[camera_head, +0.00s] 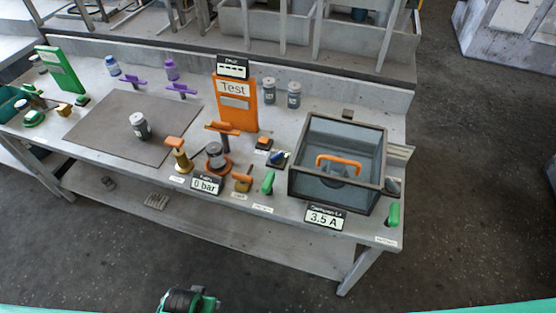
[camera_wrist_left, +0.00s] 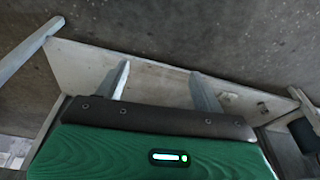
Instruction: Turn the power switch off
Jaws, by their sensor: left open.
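Several controls stand along the bench's front right, and their small labels are too small to read, so I cannot tell which is the power switch. A green lever (camera_head: 268,183) stands left of the clear box. Another green lever (camera_head: 393,214) stands at the right front corner. A dark knob (camera_head: 393,186) sits by the box's right side, and a blue-and-black switch (camera_head: 278,159) by its left. In the left wrist view my left gripper (camera_wrist_left: 160,68) is open and empty, its two fingers apart over a pale slab. My right gripper is not in view.
The clear box (camera_head: 337,160) has an orange handle; the display before it (camera_head: 325,218) reads 3.5 A. An orange Test board (camera_head: 235,103), a gauge reading 0 bar (camera_head: 206,186) and several bottles stand on the bench. A lower shelf (camera_head: 240,236) runs underneath.

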